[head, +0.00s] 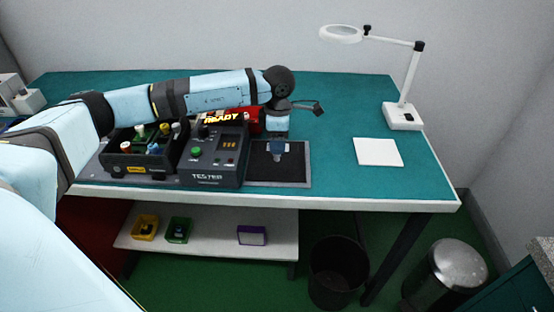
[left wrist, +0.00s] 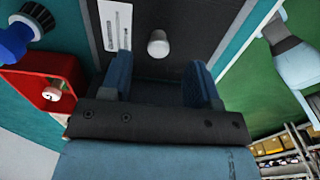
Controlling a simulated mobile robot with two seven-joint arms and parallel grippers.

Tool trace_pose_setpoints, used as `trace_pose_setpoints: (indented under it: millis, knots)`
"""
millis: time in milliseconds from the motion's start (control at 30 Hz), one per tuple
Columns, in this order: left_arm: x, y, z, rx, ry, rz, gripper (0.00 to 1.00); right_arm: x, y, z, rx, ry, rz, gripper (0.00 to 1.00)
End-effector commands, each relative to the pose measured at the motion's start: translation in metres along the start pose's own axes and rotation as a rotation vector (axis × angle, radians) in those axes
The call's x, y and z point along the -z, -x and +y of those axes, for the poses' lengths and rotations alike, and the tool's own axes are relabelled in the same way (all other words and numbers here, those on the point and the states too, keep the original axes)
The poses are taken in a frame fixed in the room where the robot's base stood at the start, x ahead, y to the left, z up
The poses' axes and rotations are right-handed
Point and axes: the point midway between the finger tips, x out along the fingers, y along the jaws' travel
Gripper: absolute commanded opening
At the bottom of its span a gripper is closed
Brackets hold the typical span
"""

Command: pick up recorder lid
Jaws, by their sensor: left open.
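A flat dark panel that looks like the recorder lid (head: 262,176) lies in a grey frame on the teal table, right of the tester (head: 214,160). In the left wrist view the dark panel (left wrist: 182,22) carries a pale round knob (left wrist: 158,43) and a white label. My left gripper (head: 278,152) is above the panel, pointing down; it also shows in the left wrist view (left wrist: 158,72). Its blue fingers are open and empty, with the knob lined up between them. I cannot tell how far the fingertips are from the knob. My right gripper is not in view.
A black tray (head: 140,160) with colored knobs stands left of the tester. A red box (head: 251,120) sits behind, close to my left wrist. A white lamp (head: 402,115) and a white sheet (head: 378,152) are on the right. The table's back right is clear.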

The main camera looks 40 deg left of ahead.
Motion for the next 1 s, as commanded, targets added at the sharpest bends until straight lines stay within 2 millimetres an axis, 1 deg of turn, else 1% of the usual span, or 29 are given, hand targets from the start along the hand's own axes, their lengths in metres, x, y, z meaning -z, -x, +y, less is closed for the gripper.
trace_pose_setpoints:
  millis: [200,300,533,567,600,667,700,800,1000]
  knots:
    - [0.003,-0.032,0.001,0.002,0.0,0.001,0.56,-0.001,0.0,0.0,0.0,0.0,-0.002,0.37]
    - [0.003,-0.044,0.001,0.002,0.0,0.001,0.56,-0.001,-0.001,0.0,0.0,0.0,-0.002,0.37]
    - [0.003,-0.047,0.001,0.0,-0.001,-0.001,0.56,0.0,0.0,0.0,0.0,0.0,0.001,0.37]
    - [0.003,-0.047,0.001,0.0,-0.001,-0.001,0.53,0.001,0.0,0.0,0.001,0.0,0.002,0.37]
    - [0.003,-0.047,0.001,0.0,-0.001,-0.001,0.44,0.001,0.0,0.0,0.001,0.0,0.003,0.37]
    - [0.003,-0.047,0.001,0.0,-0.001,-0.001,0.3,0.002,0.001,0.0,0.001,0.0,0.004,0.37]
    - [0.003,-0.047,0.001,0.0,-0.001,-0.001,0.21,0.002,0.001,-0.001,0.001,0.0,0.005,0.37]
    - [0.003,-0.047,0.001,0.0,0.0,-0.001,0.0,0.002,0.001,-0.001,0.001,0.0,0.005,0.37]
    - [0.003,-0.046,0.001,0.0,0.0,-0.001,0.0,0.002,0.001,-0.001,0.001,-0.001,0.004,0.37]
